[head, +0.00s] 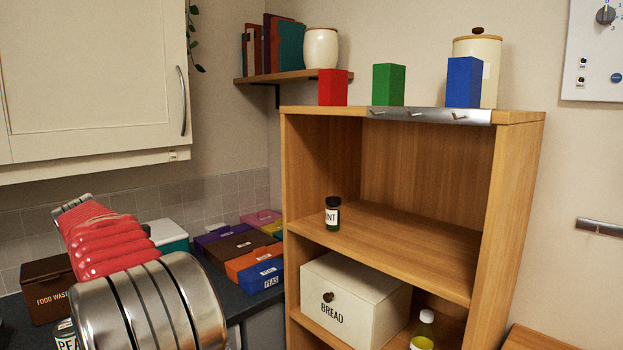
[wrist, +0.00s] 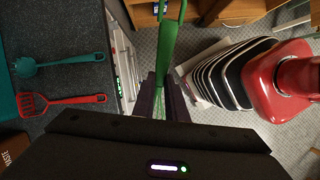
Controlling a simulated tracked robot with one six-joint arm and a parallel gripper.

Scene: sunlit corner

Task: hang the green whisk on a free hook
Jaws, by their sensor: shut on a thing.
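In the wrist view my gripper (wrist: 166,88) is shut on the green whisk (wrist: 168,40). The whisk sticks out past the fingertips toward the top of the picture, and its far end is cut off by the edge. In the head view neither the gripper nor the whisk shows. A metal hook rail (head: 430,115) runs along the top front edge of the wooden shelf unit (head: 493,220). It carries a left hook (head: 376,112), a middle hook (head: 414,114) and a right hook (head: 458,117), and nothing hangs on them.
Red (head: 333,87), green (head: 388,84) and blue (head: 464,82) blocks stand above the rail. A jar (head: 332,214) and a bread box (head: 345,305) are on the shelves. A wall cabinet (head: 90,80) is at left. A teal utensil (wrist: 60,62) and red turner (wrist: 60,101) lie on the counter.

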